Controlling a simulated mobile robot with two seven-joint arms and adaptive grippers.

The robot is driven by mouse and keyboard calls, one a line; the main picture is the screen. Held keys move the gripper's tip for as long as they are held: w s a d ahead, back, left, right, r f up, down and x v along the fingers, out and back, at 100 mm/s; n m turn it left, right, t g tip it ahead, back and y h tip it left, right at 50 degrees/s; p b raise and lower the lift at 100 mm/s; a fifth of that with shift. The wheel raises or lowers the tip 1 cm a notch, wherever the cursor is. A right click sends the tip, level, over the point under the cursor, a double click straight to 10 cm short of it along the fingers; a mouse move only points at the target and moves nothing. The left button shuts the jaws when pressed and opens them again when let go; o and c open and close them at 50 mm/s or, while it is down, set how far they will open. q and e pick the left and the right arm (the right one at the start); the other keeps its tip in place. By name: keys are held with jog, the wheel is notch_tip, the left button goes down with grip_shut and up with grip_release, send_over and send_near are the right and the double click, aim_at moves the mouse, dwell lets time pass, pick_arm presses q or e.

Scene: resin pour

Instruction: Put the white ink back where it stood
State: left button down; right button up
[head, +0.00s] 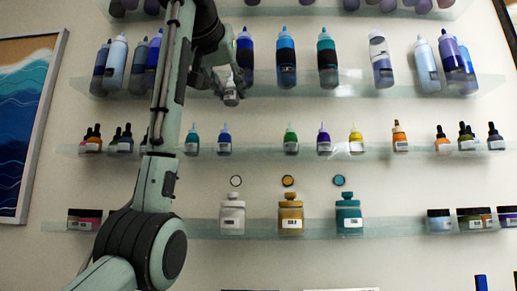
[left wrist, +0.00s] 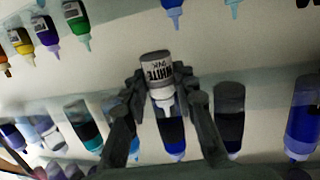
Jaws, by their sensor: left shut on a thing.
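The white ink (head: 230,92) is a small white bottle held by my left gripper (head: 227,80), in front of the shelf of tall bottles in the head view. In the left wrist view, which is upside down, the white ink (left wrist: 156,68) shows its "WHITE INK" label between the two fingers of my left gripper (left wrist: 165,92). On the small-bottle shelf (head: 258,153) below, there is an empty stretch between the blue ink (head: 224,141) and the green ink (head: 290,141). My right gripper is not in view.
Tall bottles, among them a dark blue one (head: 286,62) and a teal one (head: 327,64), stand on the shelf close behind my gripper. Three jars, one of them gold (head: 290,215), stand on the lower shelf. A wave picture (head: 24,120) hangs at left.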

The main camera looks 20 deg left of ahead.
pick_arm(q)
jog(key=w+d+f, duration=0.1)
jog(key=w, duration=0.1)
jog(key=w+d+f, duration=0.1)
jog(key=w+f, duration=0.1)
jog(key=w, duration=0.1)
jog(key=w+d+f, duration=0.1)
jog(key=w+f, duration=0.1)
jog(key=w, duration=0.1)
jog(key=shift+w+d+f, duration=0.2)
jog(key=shift+w+f, duration=0.05)
jog(key=shift+f, duration=0.4)
notch_tip(320, 180, down, 3)
jog(key=shift+f, duration=0.15)
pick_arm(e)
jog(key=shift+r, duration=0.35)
pick_arm(q)
jog(key=c, duration=1.2)
grip_release()
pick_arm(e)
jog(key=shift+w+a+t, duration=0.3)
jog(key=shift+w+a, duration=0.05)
